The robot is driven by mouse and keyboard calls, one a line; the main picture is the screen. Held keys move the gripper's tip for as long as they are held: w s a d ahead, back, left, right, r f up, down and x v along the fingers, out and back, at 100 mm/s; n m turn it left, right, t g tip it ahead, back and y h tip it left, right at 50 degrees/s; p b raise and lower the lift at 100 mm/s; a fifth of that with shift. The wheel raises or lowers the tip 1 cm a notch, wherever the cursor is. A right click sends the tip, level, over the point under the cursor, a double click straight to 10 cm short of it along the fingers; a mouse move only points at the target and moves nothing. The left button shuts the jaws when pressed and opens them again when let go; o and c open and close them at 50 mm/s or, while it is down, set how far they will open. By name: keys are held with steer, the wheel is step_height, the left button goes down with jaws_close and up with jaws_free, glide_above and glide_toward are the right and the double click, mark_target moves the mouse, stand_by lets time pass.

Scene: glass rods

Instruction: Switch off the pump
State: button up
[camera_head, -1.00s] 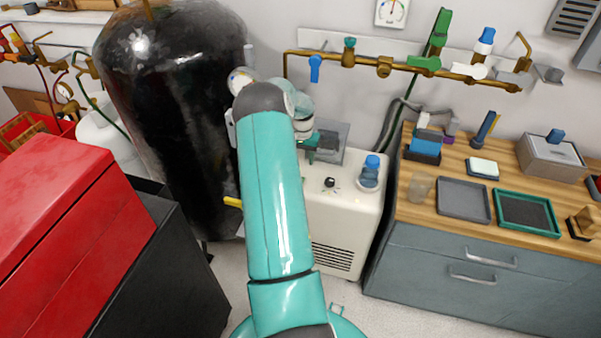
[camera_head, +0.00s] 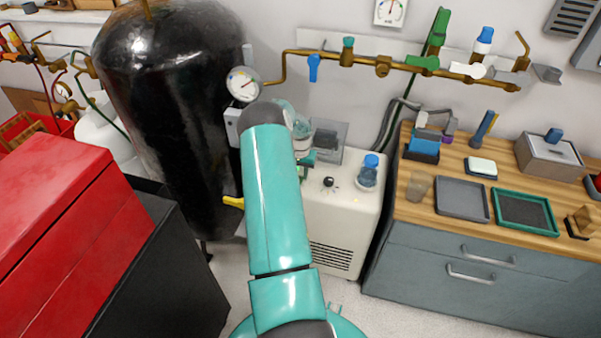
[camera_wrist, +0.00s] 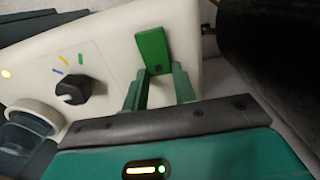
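The pump (camera_head: 350,225) is a cream box on the floor beside the black tank, with a vented front. Its top panel shows in the wrist view (camera_wrist: 105,35), with a black knob (camera_wrist: 75,90) ringed by coloured marks, a lit yellow lamp (camera_wrist: 7,73) and a green rectangular block (camera_wrist: 152,50) that looks like a switch. My gripper (camera_wrist: 160,80) is open, with a gap between its two green fingers. The green block lies just beyond the fingertips; I cannot tell whether they touch it. In the head view my arm partly hides the pump's left side.
A blue-capped jar (camera_head: 367,172) stands on the pump's right side. The black tank (camera_head: 170,110) with a gauge (camera_head: 243,84) is close on the left. A wooden-topped bench (camera_head: 415,208) with trays is on the right. Brass piping (camera_head: 330,60) runs along the wall above.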

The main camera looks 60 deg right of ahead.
steer(key=shift+c, duration=0.9)
steer(key=shift+a+r+t+h, duration=0.15)
steer(key=shift+a+r+h, duration=0.1)
steer(key=shift+h, duration=0.7)
steer(key=shift+a+r+t+h, duration=0.15)
steer(key=shift+a+h, duration=0.1)
steer(key=shift+h, duration=0.7)
steer(key=o, duration=1)
steer(key=v, duration=1.3)
steer(key=shift+r, duration=0.35)
steer(key=shift+s+a, duration=0.15)
